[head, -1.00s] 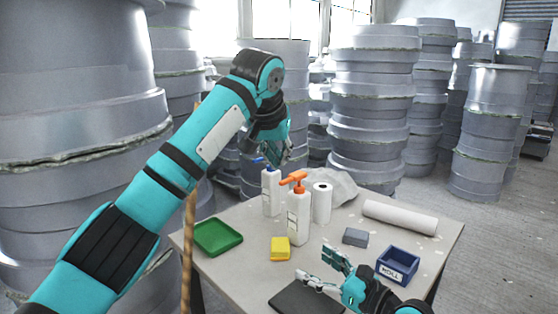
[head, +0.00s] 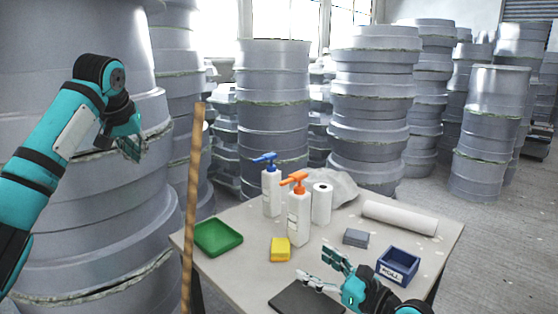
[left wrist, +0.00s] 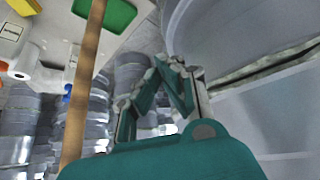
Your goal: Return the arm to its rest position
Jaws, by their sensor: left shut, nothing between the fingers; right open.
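My left arm is raised at the left of the head view, and its gripper (head: 133,148) is shut and empty, in front of the large grey mould stack and left of the table. In the left wrist view the same gripper (left wrist: 168,75) shows its fingers together with nothing between them. My right gripper (head: 328,272) is open and empty, low over the front right part of the table, by the dark mat (head: 306,299).
The table (head: 240,277) holds a green tray (head: 218,237), yellow sponge (head: 280,249), blue-pump bottle (head: 271,192), orange-pump bottle (head: 299,217), paper roll (head: 321,204), white roll (head: 400,217), grey block (head: 355,237) and blue bin (head: 398,265). A wooden pole (head: 193,205) stands near my left arm. Mould stacks (head: 274,100) surround.

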